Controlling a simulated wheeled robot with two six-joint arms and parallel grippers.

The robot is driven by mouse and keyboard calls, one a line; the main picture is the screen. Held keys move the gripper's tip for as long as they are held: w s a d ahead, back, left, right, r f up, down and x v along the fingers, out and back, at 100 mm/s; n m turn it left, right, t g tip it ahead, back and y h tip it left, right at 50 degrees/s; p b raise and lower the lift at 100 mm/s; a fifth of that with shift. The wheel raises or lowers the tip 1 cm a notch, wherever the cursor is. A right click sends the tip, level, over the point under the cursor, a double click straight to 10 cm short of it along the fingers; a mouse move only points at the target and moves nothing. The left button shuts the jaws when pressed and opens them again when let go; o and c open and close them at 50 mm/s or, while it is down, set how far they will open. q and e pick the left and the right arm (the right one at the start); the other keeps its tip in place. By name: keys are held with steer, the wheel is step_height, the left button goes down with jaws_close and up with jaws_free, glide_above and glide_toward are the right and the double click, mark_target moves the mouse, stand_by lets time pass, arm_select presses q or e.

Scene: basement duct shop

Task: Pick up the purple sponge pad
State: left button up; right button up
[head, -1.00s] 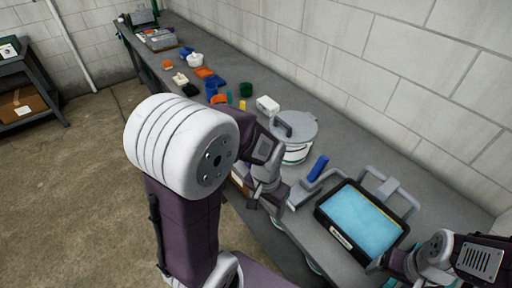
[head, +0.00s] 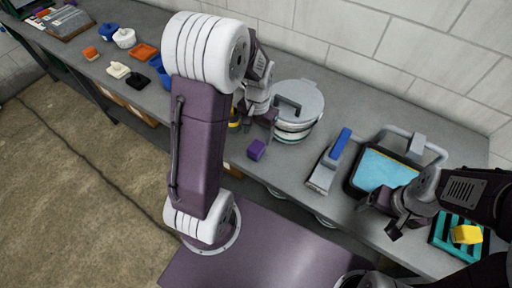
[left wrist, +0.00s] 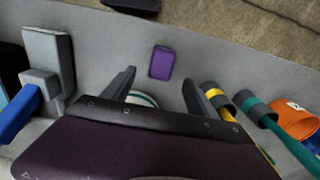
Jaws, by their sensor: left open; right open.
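The purple sponge pad (head: 256,150) is a small block lying on the grey bench near its front edge, left of the blue-handled trowel. In the left wrist view the pad (left wrist: 161,63) lies just beyond the fingertips, roughly centred between them. My left gripper (head: 257,116) is open and empty, near the pad on its far side in the head view. Its two separated fingers show in the left wrist view (left wrist: 158,82). My right gripper (head: 380,219) is open at the bench's right part, in front of the blue-filled tray, away from the pad.
A lidded round container (head: 300,98) stands behind the pad. The trowel (head: 322,175) and black-rimmed tray (head: 352,184) are to the right. A yellow block (head: 466,234) sits on a teal rack (head: 446,222). Yellow- and teal-handled tools (left wrist: 217,100) lie beside the left gripper. A wall backs the bench.

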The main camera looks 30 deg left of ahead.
mark_target(256, 146)
arm_select(q)
steer(key=f, duration=0.2)
steer(key=a+f, duration=0.1)
steer(key=shift+f, duration=0.4)
steer(key=f, duration=0.4)
steer(key=shift+s+d+f, duration=0.15)
steer(key=shift+d+f, duration=0.2)
steer(key=shift+d, duration=0.05)
steer(key=shift+a+f, duration=0.15)
jaws_close()
step_height(256, 146, up, 10)
steer(key=shift+r+p, duration=0.1)
steer(key=shift+p, duration=0.25)
